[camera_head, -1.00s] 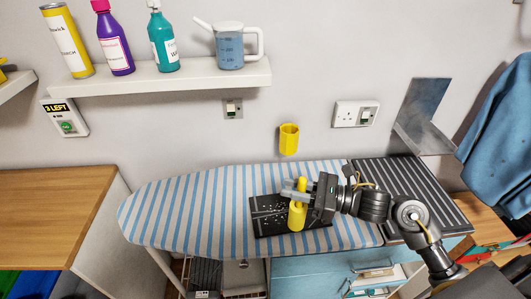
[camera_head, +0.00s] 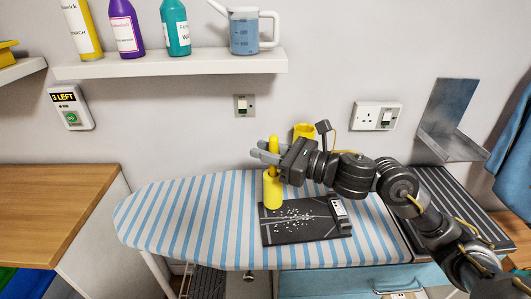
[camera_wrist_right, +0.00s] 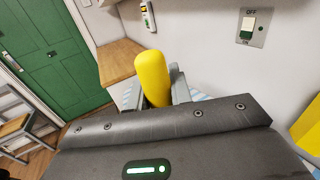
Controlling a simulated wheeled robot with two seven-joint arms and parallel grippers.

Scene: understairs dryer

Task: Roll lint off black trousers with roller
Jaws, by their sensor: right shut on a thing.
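The black trousers (camera_head: 290,233) lie folded flat on the striped ironing board (camera_head: 190,215), with many white lint specks over their middle. My right gripper (camera_head: 268,153) is shut on the handle of the yellow lint roller (camera_head: 272,190). The roller is upright at the far left corner of the trousers; I cannot tell whether its lower end touches the cloth or hangs just above. In the right wrist view the yellow handle (camera_wrist_right: 152,78) stands between the fingers. My left gripper is not in view.
A small grey and white block (camera_head: 341,213) sits at the trousers' right edge. A yellow wall cup (camera_head: 303,131) is behind my right wrist. A shelf (camera_head: 180,65) with bottles and a jug (camera_head: 244,32) hangs above. The board's left part is clear.

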